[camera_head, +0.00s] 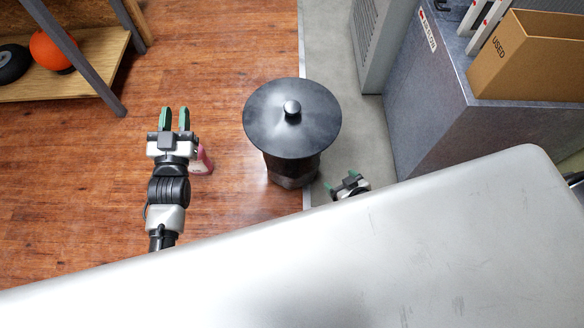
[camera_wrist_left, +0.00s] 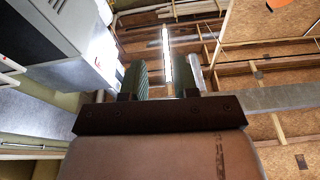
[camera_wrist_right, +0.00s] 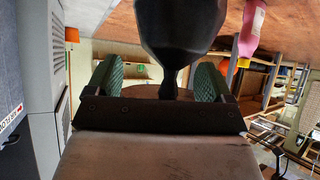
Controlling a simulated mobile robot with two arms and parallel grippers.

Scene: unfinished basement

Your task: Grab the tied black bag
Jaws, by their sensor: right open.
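A black bag-like object (camera_head: 285,132) stands upright on the floor, with a broad round top and a small knob-like neck. In the right wrist view its dark body (camera_wrist_right: 180,25) narrows to a neck, seen between the fingers. My right gripper (camera_head: 344,183) is open and empty, low to the right of the black object and apart from it; its fingers also show in the right wrist view (camera_wrist_right: 160,82). My left gripper (camera_head: 175,118) is open and empty, to the left of the object; its fingers frame empty space in the left wrist view (camera_wrist_left: 158,80).
A pink bottle (camera_head: 203,160) stands beside my left gripper. A large silver surface (camera_head: 330,250) fills the foreground. A grey cabinet (camera_head: 425,95) bears a cardboard box (camera_head: 530,60) at right. A wooden shelf (camera_head: 95,65) with an orange ball (camera_head: 50,50) is at left.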

